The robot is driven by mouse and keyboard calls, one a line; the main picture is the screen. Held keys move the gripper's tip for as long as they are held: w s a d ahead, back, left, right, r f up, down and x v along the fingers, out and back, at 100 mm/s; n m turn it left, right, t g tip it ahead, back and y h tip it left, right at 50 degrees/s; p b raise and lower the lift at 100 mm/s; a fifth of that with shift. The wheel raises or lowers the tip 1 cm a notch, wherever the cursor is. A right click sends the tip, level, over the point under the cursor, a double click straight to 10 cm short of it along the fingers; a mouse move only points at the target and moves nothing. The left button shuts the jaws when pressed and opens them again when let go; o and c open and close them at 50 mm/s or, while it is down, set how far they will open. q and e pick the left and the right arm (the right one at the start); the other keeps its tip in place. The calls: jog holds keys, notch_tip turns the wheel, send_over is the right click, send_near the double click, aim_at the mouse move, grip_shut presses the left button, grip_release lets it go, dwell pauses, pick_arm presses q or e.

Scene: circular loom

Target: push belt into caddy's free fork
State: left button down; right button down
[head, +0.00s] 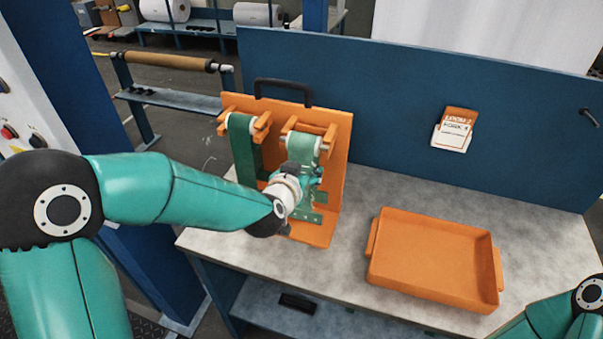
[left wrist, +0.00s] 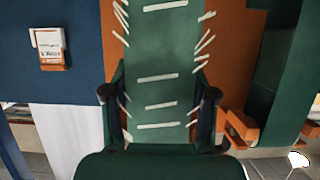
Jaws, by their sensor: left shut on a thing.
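The orange caddy (head: 340,160) stands upright at the left end of the table, with a black handle on top. A green belt (head: 243,150) hangs in its left fork (head: 224,128). A second green belt (head: 304,148) hangs at the right fork (head: 326,131), its pale roller end between the prongs; I cannot tell whether it is fully seated. My left gripper (head: 308,178) is shut on this belt. In the left wrist view the belt (left wrist: 162,60), with white stitches, runs between the two dark fingers. My right gripper is out of view.
An orange tray (head: 430,262) stands empty on the table (head: 345,290), right of the caddy. A blue panel (head: 400,110) with a card (head: 455,128) stands behind. The table between caddy and tray is clear.

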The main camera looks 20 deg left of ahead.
pick_arm(q)
jog(key=shift+w, duration=1.1)
jog(key=shift+c, duration=1.2)
grip_release()
jog(key=v, duration=1.2)
